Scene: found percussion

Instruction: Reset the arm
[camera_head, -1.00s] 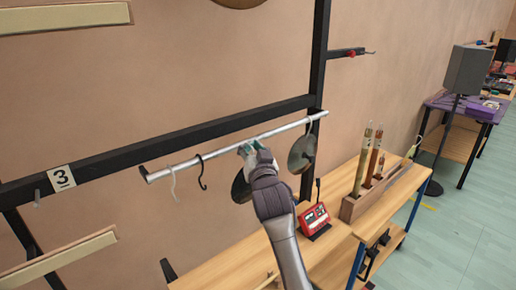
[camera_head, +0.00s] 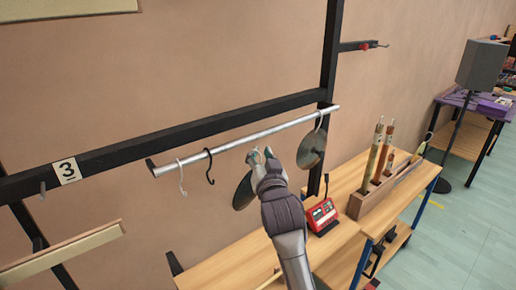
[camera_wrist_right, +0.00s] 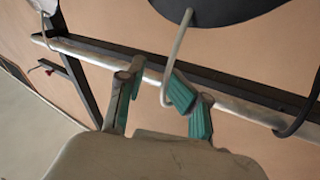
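My right gripper (camera_head: 261,154) is just below the silver rail (camera_head: 225,148). Its fingers are apart, with teal pads, and the right wrist view shows the gripper (camera_wrist_right: 160,95) with a pale wire hook (camera_wrist_right: 164,92) in the space between them. Whether the fingers touch this hook I cannot tell. A dark round metal disc (camera_head: 241,193) hangs there, partly hidden behind the gripper; its edge also fills the top of the wrist view (camera_wrist_right: 225,10). A second disc (camera_head: 311,150) hangs from the rail to the right. My left gripper is not in view.
A white hook (camera_head: 182,178) and a black hook (camera_head: 210,168) hang empty on the rail. A black frame (camera_head: 332,60) stands behind. Below are a wooden table (camera_head: 225,268), a red device (camera_head: 322,216) and a wooden holder (camera_head: 372,205) with upright tubes.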

